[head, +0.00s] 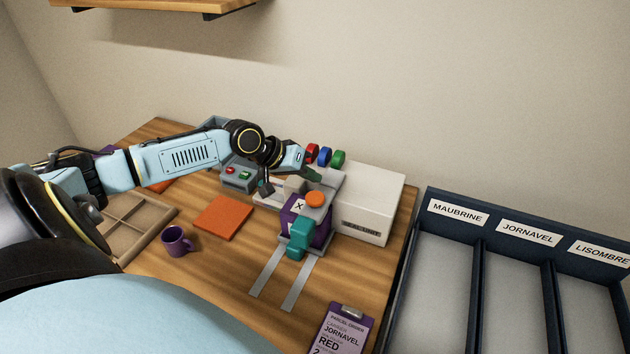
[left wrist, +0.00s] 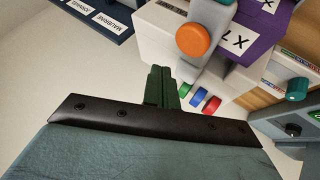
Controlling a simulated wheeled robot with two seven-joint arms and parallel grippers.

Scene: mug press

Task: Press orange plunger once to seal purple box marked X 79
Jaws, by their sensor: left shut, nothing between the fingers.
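The orange plunger (head: 315,199) sits on a grey arm of the white seal unit (head: 385,190), above the purple box (head: 292,213). In the left wrist view the orange plunger (left wrist: 193,39) shows as a round cap. The purple box (left wrist: 262,28) beside it bears a label reading X 7, the rest cut off. My left gripper (head: 314,176) is just behind the plunger, apart from it as far as I can see. Its dark green fingers (left wrist: 161,75) are shut and empty. A teal handle (head: 300,238) stands before the box. My right gripper is not in view.
Red, blue and green knobs (head: 325,156) stand close behind my left gripper. A button panel (head: 238,176), orange mat (head: 223,217), purple mug (head: 177,242) and wooden tray (head: 138,222) lie left. A clipboard (head: 342,332) lies in front; labelled bins (head: 515,270) stand right.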

